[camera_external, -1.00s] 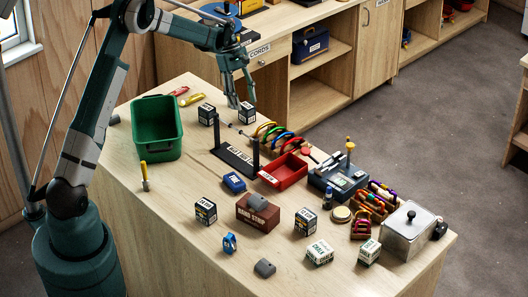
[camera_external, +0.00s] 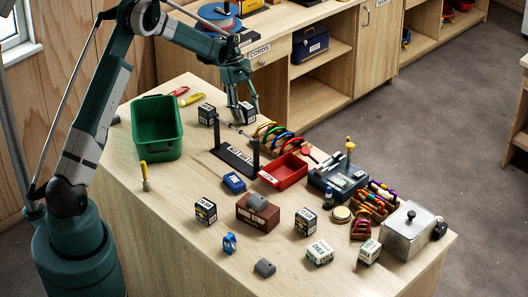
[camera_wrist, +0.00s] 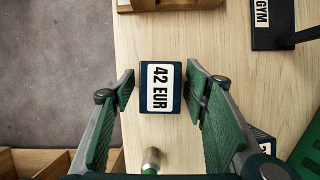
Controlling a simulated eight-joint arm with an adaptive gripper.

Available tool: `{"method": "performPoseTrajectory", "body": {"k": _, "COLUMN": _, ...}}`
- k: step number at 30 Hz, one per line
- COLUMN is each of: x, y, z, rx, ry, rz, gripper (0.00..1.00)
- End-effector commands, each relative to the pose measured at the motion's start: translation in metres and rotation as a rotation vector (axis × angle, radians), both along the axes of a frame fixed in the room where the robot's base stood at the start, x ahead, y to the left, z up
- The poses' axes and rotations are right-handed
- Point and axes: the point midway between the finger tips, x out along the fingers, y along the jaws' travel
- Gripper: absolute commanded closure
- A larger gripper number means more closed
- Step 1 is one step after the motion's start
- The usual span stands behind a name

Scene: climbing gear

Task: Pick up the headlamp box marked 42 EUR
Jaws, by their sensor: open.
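The headlamp box marked 42 EUR (camera_wrist: 160,87) is dark with a white label on top. In the wrist view it lies between the two green-padded fingers of my gripper (camera_wrist: 160,90), with a gap showing on each side. In the external view the box (camera_external: 246,113) stands at the far edge of the workbench, partly hidden by the fingers. My gripper (camera_external: 245,106) is open, pointing down around the box. I cannot tell how far down the fingertips reach along its sides.
Another dark box (camera_external: 206,113) stands to the left, also at the wrist view's lower right (camera_wrist: 262,141). A black stand (camera_external: 235,156) and a green bin (camera_external: 156,125) are nearby. A small cylinder (camera_wrist: 151,160) lies below the box. The bench's edge is close.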

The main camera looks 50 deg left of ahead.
Motion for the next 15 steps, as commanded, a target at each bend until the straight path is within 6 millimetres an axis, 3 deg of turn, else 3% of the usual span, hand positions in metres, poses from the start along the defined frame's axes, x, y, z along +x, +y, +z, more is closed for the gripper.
{"method": "performPoseTrajectory", "body": {"k": 15, "x": -0.0001, "y": 0.0003, "z": 0.0001, "rx": 0.000, "ry": 0.000, "rz": 0.000, "gripper": 0.57}}
